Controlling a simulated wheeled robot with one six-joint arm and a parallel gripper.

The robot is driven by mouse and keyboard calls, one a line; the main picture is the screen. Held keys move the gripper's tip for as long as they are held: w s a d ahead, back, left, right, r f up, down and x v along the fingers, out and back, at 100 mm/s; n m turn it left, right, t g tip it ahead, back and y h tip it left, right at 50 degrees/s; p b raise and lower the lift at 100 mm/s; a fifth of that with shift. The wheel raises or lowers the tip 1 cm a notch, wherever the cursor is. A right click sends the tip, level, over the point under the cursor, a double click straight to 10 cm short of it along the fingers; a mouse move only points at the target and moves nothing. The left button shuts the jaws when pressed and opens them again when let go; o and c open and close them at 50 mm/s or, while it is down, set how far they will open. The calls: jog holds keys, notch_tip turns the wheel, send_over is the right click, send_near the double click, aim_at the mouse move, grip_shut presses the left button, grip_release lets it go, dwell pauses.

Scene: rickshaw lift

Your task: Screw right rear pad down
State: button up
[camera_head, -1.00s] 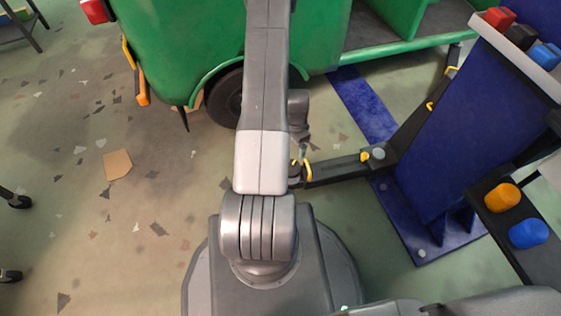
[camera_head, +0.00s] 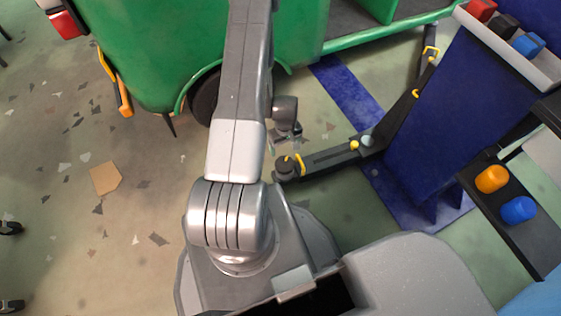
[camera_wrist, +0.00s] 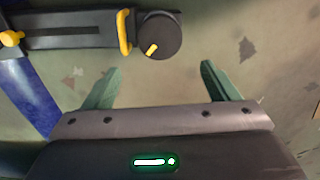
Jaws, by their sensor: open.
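The right rear pad is a dark round disc with a yellow mark, at the end of a black lift arm (camera_head: 330,158). In the wrist view the pad (camera_wrist: 158,38) sits ahead of my gripper (camera_wrist: 159,82), between the lines of its two green fingers. The fingers are spread, with bare floor between them, and do not touch the pad. In the head view my gripper (camera_head: 287,134) is just above the pad (camera_head: 286,168) in the picture, partly hidden by my arm. A yellow bracket (camera_wrist: 125,32) stands beside the pad on the lift arm.
A green rickshaw (camera_head: 150,60) with a dark wheel (camera_head: 204,98) stands behind my arm. A blue lift column (camera_head: 440,110) stands at the right, with a tray of coloured knobs (camera_head: 515,58) on top. The floor at left is mostly clear, with a cardboard piece (camera_head: 105,178).

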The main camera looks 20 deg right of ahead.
aim_at(285, 163)
notch_tip(285, 163, down, 14)
jog(key=b, duration=0.3)
jog(key=shift+r+b, duration=0.25)
jog(key=shift+b, duration=0.1)
jog(key=shift+c, duration=0.2)
jog(key=c, duration=0.7)
